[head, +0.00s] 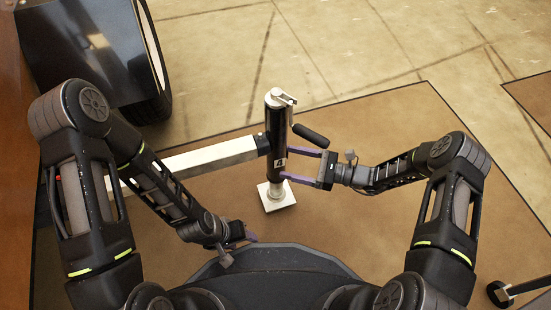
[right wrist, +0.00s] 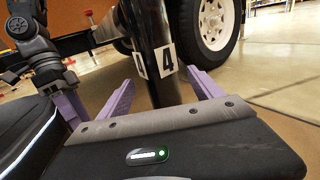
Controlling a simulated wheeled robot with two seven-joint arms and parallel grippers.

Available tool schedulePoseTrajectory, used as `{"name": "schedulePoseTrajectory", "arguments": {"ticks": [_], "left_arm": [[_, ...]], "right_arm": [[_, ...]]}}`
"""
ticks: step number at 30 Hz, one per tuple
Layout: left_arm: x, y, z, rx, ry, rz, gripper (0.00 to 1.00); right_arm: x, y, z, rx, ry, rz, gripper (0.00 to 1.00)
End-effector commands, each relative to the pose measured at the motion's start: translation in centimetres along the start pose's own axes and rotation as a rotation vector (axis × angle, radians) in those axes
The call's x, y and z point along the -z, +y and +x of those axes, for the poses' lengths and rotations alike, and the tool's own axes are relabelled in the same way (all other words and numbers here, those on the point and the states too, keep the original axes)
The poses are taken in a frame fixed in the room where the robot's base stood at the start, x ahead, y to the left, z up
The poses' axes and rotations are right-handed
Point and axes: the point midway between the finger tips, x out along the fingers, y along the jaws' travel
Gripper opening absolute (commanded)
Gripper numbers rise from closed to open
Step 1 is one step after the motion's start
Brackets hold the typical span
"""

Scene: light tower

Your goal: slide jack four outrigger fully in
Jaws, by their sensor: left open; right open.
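Jack four (head: 278,120) is a black upright tube with a white "4" label. Its foot is on a square white pad (head: 286,201). The outrigger (head: 215,153) is a pale square beam running from the left to the jack's collar. My right gripper (head: 291,165) is open, with purple fingers pointing left at the tube, just below the crank grip. In the right wrist view the tube (right wrist: 158,50) stands between the open fingers (right wrist: 161,82); contact cannot be told. My left gripper (head: 245,238) is low, left of the pad, open, empty and partly hidden by my body.
A wheel (head: 158,75) under a dark fender (head: 80,45) stands at the upper left. The jack's crank with a black grip (head: 310,134) sticks out to the right above my right gripper. Brown mat (head: 395,115) and open concrete floor lie around and beyond.

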Motion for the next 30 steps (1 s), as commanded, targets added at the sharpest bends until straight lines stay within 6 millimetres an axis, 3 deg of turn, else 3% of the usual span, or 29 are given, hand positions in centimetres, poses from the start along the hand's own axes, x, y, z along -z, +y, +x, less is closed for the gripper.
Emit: {"name": "schedulePoseTrajectory", "arguments": {"ticks": [9, 20, 30], "left_arm": [[0.1, -0.5, 1.3, -0.003, 0.002, -0.001, 0.55], [0.2, -0.5, 1.3, -0.003, 0.002, -0.001, 0.55], [0.2, -0.5, 1.3, -0.003, 0.002, -0.002, 0.55]], "right_arm": [[0.2, 0.1, 4.7, -0.003, 0.000, -0.001, 0.75], [0.0, 0.0, 5.5, 0.000, 0.001, 0.000, 0.75], [0.0, 0.0, 5.5, -0.001, 0.001, 0.000, 0.49]]}}
